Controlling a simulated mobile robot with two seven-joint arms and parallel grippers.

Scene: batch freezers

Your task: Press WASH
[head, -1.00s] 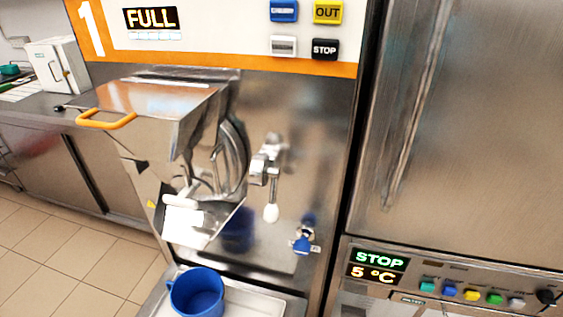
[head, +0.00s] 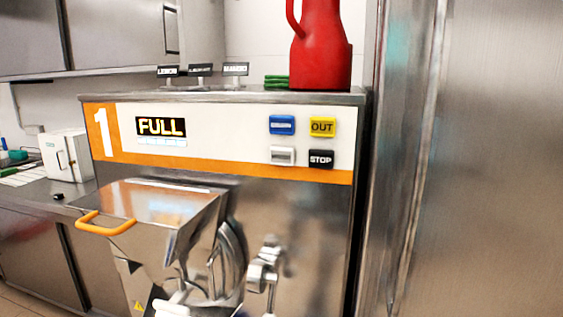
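The batch freezer numbered 1 (head: 300,220) faces me, with its display (head: 161,127) reading FULL. On its white panel sit a blue button (head: 282,125), a yellow OUT button (head: 322,127), a white button (head: 282,155) and a black STOP button (head: 320,159). The labels on the blue and white buttons are too small to read, so I cannot tell which one says WASH. Neither of my grippers shows in the head view.
A red jug (head: 320,50) stands on top of the freezer beside green items (head: 277,82) and small name signs (head: 200,70). The steel hopper with its orange handle (head: 104,224) juts out below the panel. A tall steel cabinet (head: 490,160) stands right. The panel front is clear.

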